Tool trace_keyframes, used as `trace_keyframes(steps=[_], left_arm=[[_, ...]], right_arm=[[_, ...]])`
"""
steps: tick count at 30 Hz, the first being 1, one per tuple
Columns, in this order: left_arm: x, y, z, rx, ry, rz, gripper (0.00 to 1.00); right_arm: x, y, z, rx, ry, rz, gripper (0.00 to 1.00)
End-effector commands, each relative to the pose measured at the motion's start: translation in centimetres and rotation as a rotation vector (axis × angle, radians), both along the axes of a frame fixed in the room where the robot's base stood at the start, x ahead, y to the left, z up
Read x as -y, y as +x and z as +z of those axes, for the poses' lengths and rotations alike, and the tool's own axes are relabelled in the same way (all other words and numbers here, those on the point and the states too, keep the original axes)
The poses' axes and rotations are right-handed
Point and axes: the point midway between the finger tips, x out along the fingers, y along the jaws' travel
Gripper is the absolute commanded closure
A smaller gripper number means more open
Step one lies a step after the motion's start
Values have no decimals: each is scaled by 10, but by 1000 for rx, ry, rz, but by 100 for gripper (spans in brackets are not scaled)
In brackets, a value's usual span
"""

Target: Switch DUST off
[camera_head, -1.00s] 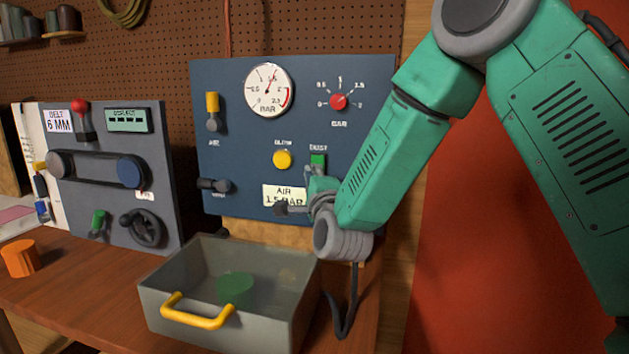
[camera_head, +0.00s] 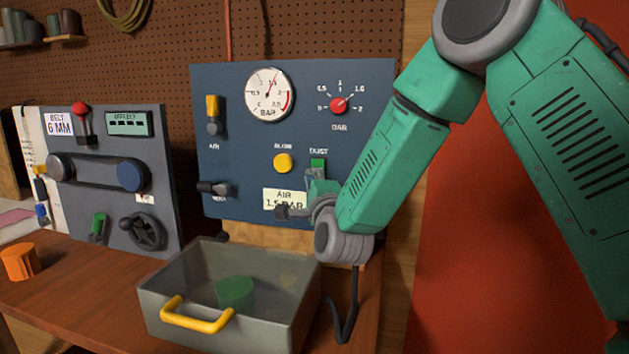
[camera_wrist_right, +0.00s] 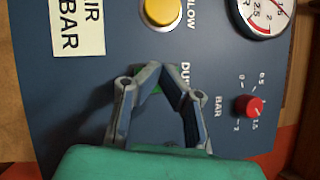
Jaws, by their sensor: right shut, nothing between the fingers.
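The DUST switch (camera_head: 318,163) is a green rocker or lever under its label on the blue panel (camera_head: 240,130). Whether the fingers touch the switch I cannot tell. My left gripper is out of view.
The yellow BLOW button (camera_head: 283,163) is left of the switch, and the red BAR knob (camera_head: 338,105) is above right. The AIR lever (camera_head: 213,115) is at the panel's left. A grey tray (camera_head: 170,300) with a yellow handle stands below, in front of the panel.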

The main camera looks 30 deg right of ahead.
Motion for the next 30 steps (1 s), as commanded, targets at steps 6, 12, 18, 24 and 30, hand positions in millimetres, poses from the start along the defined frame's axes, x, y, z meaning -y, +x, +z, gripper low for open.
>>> trace_keyframes(steps=[6, 12, 18, 24, 30], left_arm=[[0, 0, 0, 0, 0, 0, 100], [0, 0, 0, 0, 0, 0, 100], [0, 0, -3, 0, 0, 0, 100], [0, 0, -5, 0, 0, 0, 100], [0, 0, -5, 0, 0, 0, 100]], right_arm=[[0, 0, 0, 0, 0, 0, 100], [0, 0, 0, 0, 0, 0, 100], [3, 2, -2, 0, 1, -1, 100], [5, 4, -2, 0, 0, 1, 100], [5, 4, -1, 0, 0, 0, 100]])
